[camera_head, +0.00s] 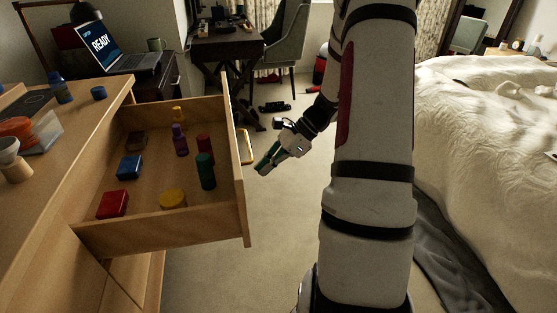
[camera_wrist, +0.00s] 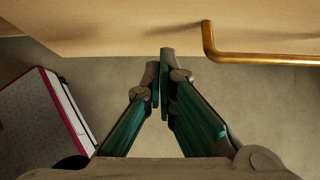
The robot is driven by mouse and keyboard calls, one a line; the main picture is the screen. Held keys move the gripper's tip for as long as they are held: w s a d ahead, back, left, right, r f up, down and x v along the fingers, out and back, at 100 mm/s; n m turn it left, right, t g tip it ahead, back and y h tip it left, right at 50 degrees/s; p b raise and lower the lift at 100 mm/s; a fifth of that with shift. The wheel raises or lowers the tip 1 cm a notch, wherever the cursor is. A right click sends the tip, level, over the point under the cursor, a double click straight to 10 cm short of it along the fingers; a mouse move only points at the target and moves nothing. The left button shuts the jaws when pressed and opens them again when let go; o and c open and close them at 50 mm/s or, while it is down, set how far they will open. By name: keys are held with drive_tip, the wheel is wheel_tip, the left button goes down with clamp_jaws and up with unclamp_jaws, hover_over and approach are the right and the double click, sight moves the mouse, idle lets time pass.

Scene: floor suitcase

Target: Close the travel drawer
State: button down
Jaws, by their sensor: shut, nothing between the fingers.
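The travel drawer (camera_head: 160,226) is a light wood drawer, pulled well out of the dresser on the left in the head view. Its front panel (camera_head: 239,165) faces right and carries a brass bar handle (camera_head: 247,146). Inside lie several small items, such as a red box (camera_head: 112,204), a blue box (camera_head: 130,166) and a green bottle (camera_head: 206,171). My gripper (camera_head: 264,170) is to the right of the front panel. In the wrist view the closed fingertips (camera_wrist: 164,56) are near the wooden panel (camera_wrist: 110,32), left of the handle (camera_wrist: 209,42). I cannot tell whether they touch it.
The dresser top (camera_head: 75,125) holds a blue bottle (camera_head: 61,88) and a clear container (camera_head: 38,132). A bed (camera_head: 490,120) stands at the right. A desk (camera_head: 222,45) and chair (camera_head: 285,40) are at the back. The carpet between drawer and my arm is clear.

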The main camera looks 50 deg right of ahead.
drive_tip(key=shift+w+a+r+b, duration=0.1)
drive_tip(key=shift+w+a+b, duration=0.1)
drive_tip(key=shift+w+a, duration=0.4)
drive_tip(key=shift+w+a+r+b, duration=0.15)
drive_tip(key=shift+w+a, duration=0.2)
drive_tip(key=shift+a, duration=0.4)
drive_tip(key=shift+f, duration=0.1)
drive_tip(key=p, duration=0.3)
hover_over(130, 207)
drive_tip(key=shift+s+d, duration=0.1)
drive_tip(key=shift+s, duration=0.05)
